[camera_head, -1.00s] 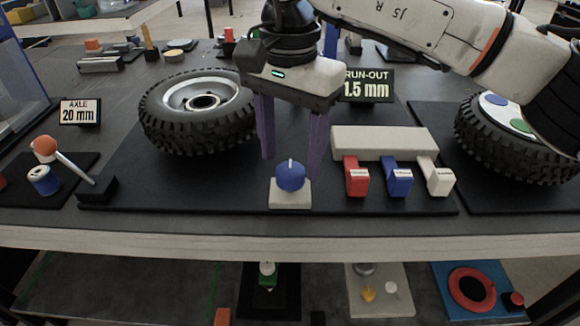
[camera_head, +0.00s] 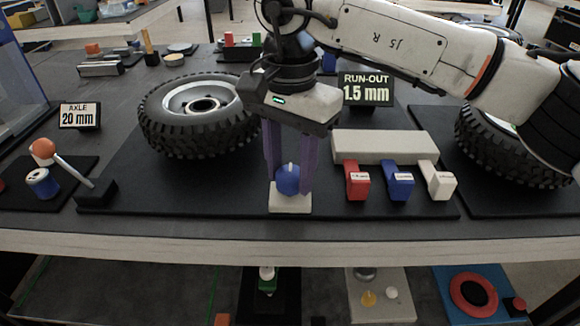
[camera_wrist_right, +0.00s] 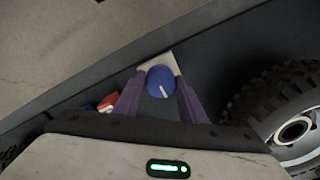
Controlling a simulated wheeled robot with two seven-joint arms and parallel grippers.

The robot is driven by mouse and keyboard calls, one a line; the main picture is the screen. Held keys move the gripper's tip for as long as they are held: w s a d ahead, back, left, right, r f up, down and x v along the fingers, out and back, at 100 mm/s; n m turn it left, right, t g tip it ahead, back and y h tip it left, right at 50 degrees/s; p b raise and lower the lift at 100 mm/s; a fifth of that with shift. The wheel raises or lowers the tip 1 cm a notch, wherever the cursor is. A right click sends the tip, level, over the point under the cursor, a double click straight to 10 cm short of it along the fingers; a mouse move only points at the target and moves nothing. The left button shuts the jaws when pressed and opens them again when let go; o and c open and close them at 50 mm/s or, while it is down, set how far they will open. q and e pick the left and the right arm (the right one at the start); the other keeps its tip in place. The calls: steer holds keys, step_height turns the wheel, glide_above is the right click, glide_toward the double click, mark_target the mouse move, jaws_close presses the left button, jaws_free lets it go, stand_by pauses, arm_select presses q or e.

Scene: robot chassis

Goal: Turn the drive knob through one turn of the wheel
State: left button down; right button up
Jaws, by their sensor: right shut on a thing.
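The drive knob (camera_head: 287,180) is a blue knob with a white pointer line on a cream base block (camera_head: 290,203), at the front of the black mat. My right gripper (camera_head: 288,185) points down over it, with its two purple fingers on either side, shut on the knob. In the right wrist view the knob (camera_wrist_right: 161,82) sits between the fingertips (camera_wrist_right: 160,92), its white line slanting. The wheel (camera_head: 200,113), a black knobbly tyre with a silver rim, lies flat to the left behind the knob. My left gripper is not in view.
Red, blue and white levers (camera_head: 398,186) stand right of the knob before a cream block (camera_head: 380,147). A run-out sign (camera_head: 366,88) reads 1.5 mm, an axle sign (camera_head: 80,115) 20 mm. An orange-balled lever (camera_head: 70,165) is at left; a second tyre (camera_head: 505,150) at right.

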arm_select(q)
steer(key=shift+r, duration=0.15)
arm_select(e)
steer(key=shift+m, duration=0.3)
steer(key=m+p, duration=0.1)
steer(key=m, duration=0.3)
steer(key=shift+r+m, duration=0.1)
steer(key=shift+m, duration=0.2)
steer(key=m, duration=0.2)
steer(key=shift+m, duration=0.3)
steer(key=m, duration=0.3)
steer(key=shift+m+p, duration=0.3)
steer(key=shift+m, duration=0.1)
steer(key=m, duration=0.6)
steer(key=shift+w, duration=0.1)
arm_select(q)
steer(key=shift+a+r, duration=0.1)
arm_select(e)
steer(key=m, duration=0.6)
steer(key=o, duration=1)
